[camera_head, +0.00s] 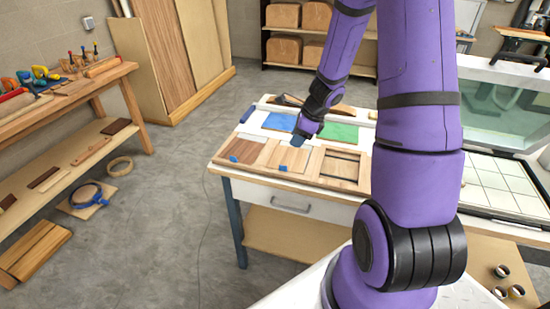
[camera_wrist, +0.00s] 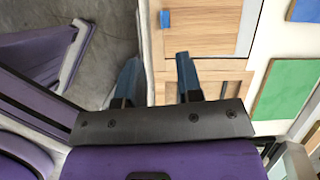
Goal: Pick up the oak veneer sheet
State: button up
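The pale tan wood sheet, apparently the oak veneer sheet (camera_head: 272,153), lies flat in the middle section of a wooden tray on the table. A small blue tab (camera_head: 284,168) sits at its front edge. In the wrist view the sheet (camera_wrist: 210,30) is at the top, with its blue tab (camera_wrist: 165,18) at upper left. My gripper (camera_head: 298,140) is above the tray's back side. In the wrist view my gripper (camera_wrist: 158,60) is open, with two dark blue fingers apart and nothing between them. Its exact height above the tray cannot be told.
A darker brown sheet (camera_head: 243,149) with a blue tab lies left of the pale one. A section with dark strips (camera_head: 340,166) is on the right. Blue (camera_head: 280,121) and green (camera_head: 341,132) sheets lie behind. A glass-lidded machine (camera_head: 500,105) stands at right.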

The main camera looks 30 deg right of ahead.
aim_at(284, 164)
jog(key=shift+m, duration=0.5)
jog(key=shift+s+d+f+x, duration=0.1)
jog(key=shift+d+x, duration=0.05)
jog(key=shift+x, duration=2)
jog(key=shift+s+d+f+x, duration=0.1)
jog(key=shift+x, duration=2.05)
jog(key=shift+s+d+x, duration=0.1)
jog(key=shift+d+x, duration=0.05)
jog(key=shift+x, duration=2)
grip_shut()
